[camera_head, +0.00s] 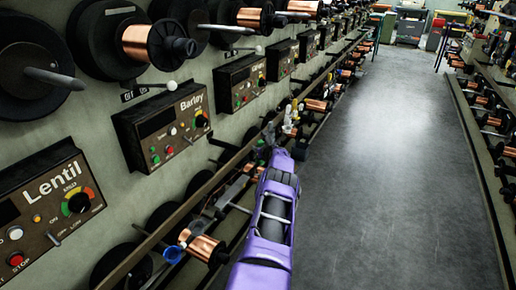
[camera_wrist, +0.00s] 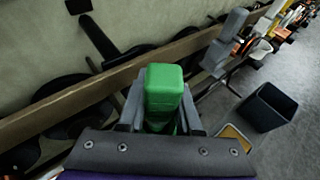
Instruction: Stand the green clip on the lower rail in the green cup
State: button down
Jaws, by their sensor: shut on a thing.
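The green clip (camera_wrist: 163,88) is a bright green block with rounded edges, upright in the middle of the wrist view. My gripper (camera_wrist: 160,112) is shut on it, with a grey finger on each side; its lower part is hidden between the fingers. In the head view my gripper (camera_head: 270,152) is at the rail, beyond my purple forearm, and a small bit of green (camera_head: 261,144) shows beside it. I cannot make out a green cup in either view. The lower rail (camera_wrist: 98,88) runs diagonally behind the clip, along the wall.
A dark open bin (camera_wrist: 264,106) and a tan-edged container (camera_wrist: 234,137) are right of the clip. A grey upright piece (camera_wrist: 228,38) stands by the rail. A blue cup (camera_head: 175,252) is near a copper spool (camera_head: 205,248). The aisle floor (camera_head: 390,150) is clear.

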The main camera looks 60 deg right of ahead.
jog(key=shift+f, duration=0.45)
dwell(0.4)
jog(key=c, duration=0.5)
grip_release()
jog(key=p, duration=0.1)
jog(key=s+r+p, duration=0.1)
jog(key=p, duration=0.1)
jog(key=shift+a, duration=0.2)
jog(key=p+v, duration=0.2)
jog(key=p, duration=0.1)
jog(key=shift+w+p, duration=0.1)
jog(key=shift+p, duration=0.3)
jog(key=p+v, duration=0.1)
jog(key=v, duration=0.3)
jog(key=p+v, duration=0.2)
jog(key=v, duration=0.3)
jog(key=p+v, duration=0.1)
jog(key=v, duration=0.4)
jog(key=shift+a+f+p, duration=0.15)
jog(key=shift+f+p, duration=0.15)
jog(key=shift+f, duration=0.05)
